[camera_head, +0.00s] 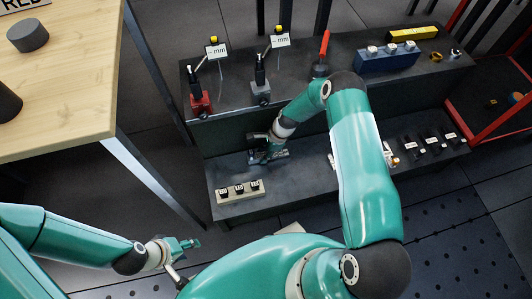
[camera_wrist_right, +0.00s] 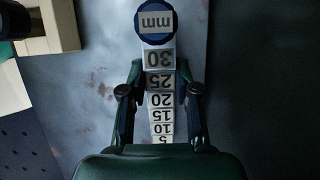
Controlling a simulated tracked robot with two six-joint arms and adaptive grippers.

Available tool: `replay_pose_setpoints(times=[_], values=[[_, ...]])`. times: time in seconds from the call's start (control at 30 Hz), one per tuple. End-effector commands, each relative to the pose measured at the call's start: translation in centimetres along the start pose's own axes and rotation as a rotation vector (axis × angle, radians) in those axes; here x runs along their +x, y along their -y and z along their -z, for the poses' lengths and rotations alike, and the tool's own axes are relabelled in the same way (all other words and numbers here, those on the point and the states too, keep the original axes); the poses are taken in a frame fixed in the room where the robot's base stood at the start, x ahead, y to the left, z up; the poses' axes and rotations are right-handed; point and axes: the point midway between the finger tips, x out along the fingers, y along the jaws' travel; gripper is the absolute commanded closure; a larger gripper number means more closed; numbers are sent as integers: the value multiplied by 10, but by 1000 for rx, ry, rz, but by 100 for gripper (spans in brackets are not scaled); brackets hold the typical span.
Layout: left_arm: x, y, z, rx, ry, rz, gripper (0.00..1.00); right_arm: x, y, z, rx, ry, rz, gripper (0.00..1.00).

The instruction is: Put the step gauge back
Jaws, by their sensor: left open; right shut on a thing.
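The step gauge is a row of white steps (camera_wrist_right: 160,82) marked 5 to 30, with a round blue end marked "mm" (camera_wrist_right: 155,18), in the right wrist view. My right gripper (camera_wrist_right: 160,92) is shut on it, with one finger on each side near the 20 and 25 steps. In the head view my right gripper (camera_head: 270,155) is low over the lower shelf, and the gauge is mostly hidden there. I cannot tell whether the gauge touches the shelf. My left gripper (camera_head: 187,244) is open and empty at the lower left, away from the shelves.
A beige holder (camera_head: 222,199) with black labelled pieces stands on the lower shelf, left of my right gripper. Several black labelled pieces (camera_head: 431,145) stand at the shelf's right. The upper shelf holds two dial stands, a blue block (camera_head: 385,61) and a yellow bar (camera_head: 412,33). A wooden table (camera_head: 70,75) is at left.

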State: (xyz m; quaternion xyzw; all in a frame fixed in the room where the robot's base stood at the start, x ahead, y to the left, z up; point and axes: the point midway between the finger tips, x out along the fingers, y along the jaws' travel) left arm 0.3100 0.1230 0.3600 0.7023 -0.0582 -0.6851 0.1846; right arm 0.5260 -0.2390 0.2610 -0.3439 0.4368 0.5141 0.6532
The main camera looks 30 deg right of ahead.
Motion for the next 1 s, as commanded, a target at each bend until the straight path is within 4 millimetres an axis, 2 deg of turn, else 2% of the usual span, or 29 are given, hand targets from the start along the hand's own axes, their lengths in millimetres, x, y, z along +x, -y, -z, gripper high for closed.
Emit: replay_pose_setpoints(times=[0.87,0.9,1.0], values=[[10,4,0,0,0,0,51,10,1,4,0,0,2,100],[9,3,0,0,0,0,51,9,1,4,0,0,2,62],[9,3,0,0,0,0,51,9,1,4,0,0,2,46]])
